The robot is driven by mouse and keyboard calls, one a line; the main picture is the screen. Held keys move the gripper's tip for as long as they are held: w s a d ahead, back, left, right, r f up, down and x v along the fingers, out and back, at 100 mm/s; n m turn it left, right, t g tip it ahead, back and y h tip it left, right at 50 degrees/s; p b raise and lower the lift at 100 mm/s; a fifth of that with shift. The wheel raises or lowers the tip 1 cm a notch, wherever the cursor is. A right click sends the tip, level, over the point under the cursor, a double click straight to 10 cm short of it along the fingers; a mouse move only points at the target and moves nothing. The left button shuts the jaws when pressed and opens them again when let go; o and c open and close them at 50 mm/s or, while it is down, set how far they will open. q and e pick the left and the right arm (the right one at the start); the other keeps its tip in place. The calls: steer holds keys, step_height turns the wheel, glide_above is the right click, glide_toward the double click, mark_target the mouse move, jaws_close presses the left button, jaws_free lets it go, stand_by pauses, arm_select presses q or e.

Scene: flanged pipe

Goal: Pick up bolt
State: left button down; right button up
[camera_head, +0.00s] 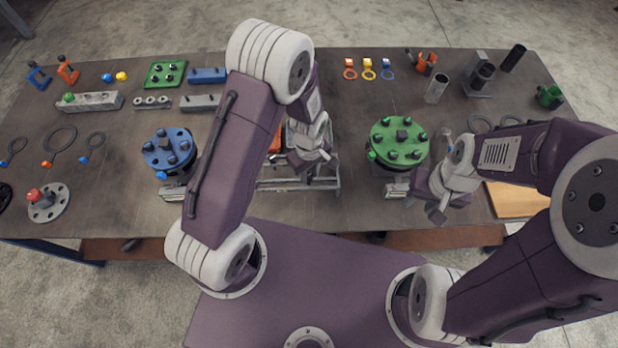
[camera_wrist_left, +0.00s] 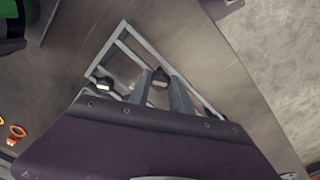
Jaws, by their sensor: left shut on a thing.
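My left gripper (camera_head: 312,170) is over a grey metal frame rack (camera_head: 325,208) near the middle of the table. In the left wrist view its two fingers (camera_wrist_left: 163,92) are shut on a dark-headed bolt (camera_wrist_left: 160,77) at the rack. I cannot tell whether the bolt is clear of the rack. Another dark bolt (camera_wrist_left: 104,83) shows at the rack's side. In the head view my left arm and gripper hide the held bolt. My right gripper (camera_head: 425,208) is near the front edge, right of the green flange (camera_head: 399,142); its finger gap is unclear.
A blue flange (camera_head: 169,150) with bolts stands left of the rack. An orange part (camera_head: 275,140) is partly hidden behind my left arm. A wooden board (camera_head: 515,200) lies at the right. Rings, brackets and pipes fill the back and left.

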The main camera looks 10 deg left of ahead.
arm_select(q)
steer(key=s+d+r+b, duration=0.2)
steer(key=s+d+r, duration=0.3)
steer(key=d, duration=0.5)
step_height(320, 180, up, 3)
steer(key=shift+d+f, duration=0.1)
steer(key=shift+d, duration=0.15)
